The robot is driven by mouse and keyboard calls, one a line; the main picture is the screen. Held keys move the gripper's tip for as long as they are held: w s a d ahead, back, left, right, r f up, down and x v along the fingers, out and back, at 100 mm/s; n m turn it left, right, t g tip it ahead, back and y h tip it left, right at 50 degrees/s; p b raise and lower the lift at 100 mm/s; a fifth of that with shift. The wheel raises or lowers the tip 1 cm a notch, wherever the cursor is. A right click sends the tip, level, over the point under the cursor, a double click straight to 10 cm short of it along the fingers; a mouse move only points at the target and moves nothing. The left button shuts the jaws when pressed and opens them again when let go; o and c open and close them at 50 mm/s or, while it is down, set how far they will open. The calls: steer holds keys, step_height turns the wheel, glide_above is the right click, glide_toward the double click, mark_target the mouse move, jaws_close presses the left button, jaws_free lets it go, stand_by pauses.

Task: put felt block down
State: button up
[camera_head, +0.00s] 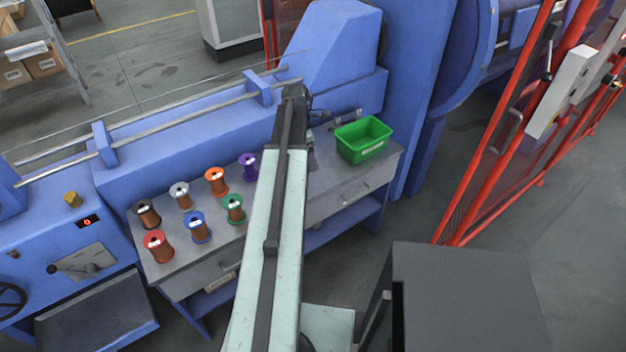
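My arm reaches forward across the middle of the view. Its dark end with my gripper (312,112) is over the back of the grey workbench (322,206), left of the green bin. The fingers are small, dark and partly hidden by my arm, so I cannot tell whether they are open or shut. I cannot make out a felt block in or near them; my arm hides part of the bench top.
A green bin (363,150) stands at the bench's right end. Several copper wire spools, among them a red-rimmed one (157,246) and a purple-rimmed one (249,167), stand on the left half. The blue machine (180,150) rises behind. A red guard frame (490,170) is at right.

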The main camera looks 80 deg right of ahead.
mark_target(314, 175)
steer(key=s+d+n, duration=0.1)
steer(key=d+n, duration=0.2)
steer(key=d, duration=0.2)
steer(key=f+b, duration=1.1)
steer(key=shift+s+a+f, duration=0.1)
steer(key=shift+a+f, duration=0.05)
steer(key=shift+a, duration=0.15)
steer(key=shift+r, duration=0.2)
steer(key=shift+f, duration=0.2)
steer(key=o, duration=1.1)
steer(key=shift+c, duration=0.2)
steer(key=shift+r, duration=0.1)
steer(key=r+p, duration=0.4)
steer(key=w+a+r+p, duration=0.1)
steer(key=r+p, duration=0.7)
steer(key=shift+w+a+r+p, duration=0.15)
steer(key=shift+r+p, duration=0.05)
steer(key=shift+p, duration=0.15)
steer(key=shift+f, duration=0.15)
